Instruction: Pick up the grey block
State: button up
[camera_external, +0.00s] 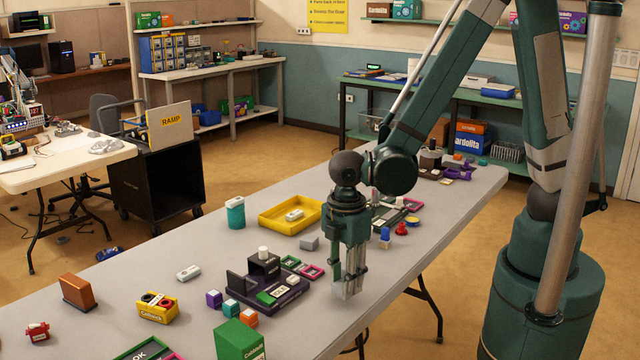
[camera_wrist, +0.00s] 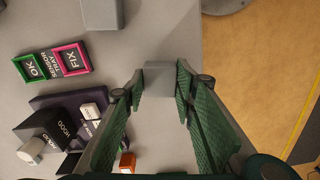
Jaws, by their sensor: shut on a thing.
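My gripper (camera_external: 348,288) hangs near the right edge of the grey table. In the wrist view its green fingers (camera_wrist: 160,85) are shut on a grey block (camera_wrist: 160,78), which sits between the fingertips. In the external view the held block is hard to make out between the fingers. I cannot tell whether it touches the table. A second grey block (camera_external: 310,243) lies on the table just left of my gripper; a grey block also shows at the top of the wrist view (camera_wrist: 102,14).
A dark purple holder (camera_external: 277,292) stands left of my gripper, beside the OK and FIX sensor trays (camera_wrist: 50,64). An orange block (camera_wrist: 128,162) is close by. A yellow tray (camera_external: 268,220) holds a light piece. A green box (camera_external: 238,340) is at the front. The table edge is to the right.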

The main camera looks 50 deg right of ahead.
jog(key=shift+r+p, duration=0.9)
jog(key=shift+r, duration=3.05)
jog(key=a+r+p, duration=0.3)
jog(key=a, duration=0.8)
jog(key=w+a+r+n+p, duration=0.1)
jog(key=a+r+p, duration=0.3)
jog(key=a, duration=0.7)
jog(key=w+a+r+n+p, duration=0.1)
jog(key=a+r+p, duration=0.3)
jog(key=a, duration=0.8)
jog(key=shift+r, duration=0.15)
jog(key=shift+f, duration=3.15)
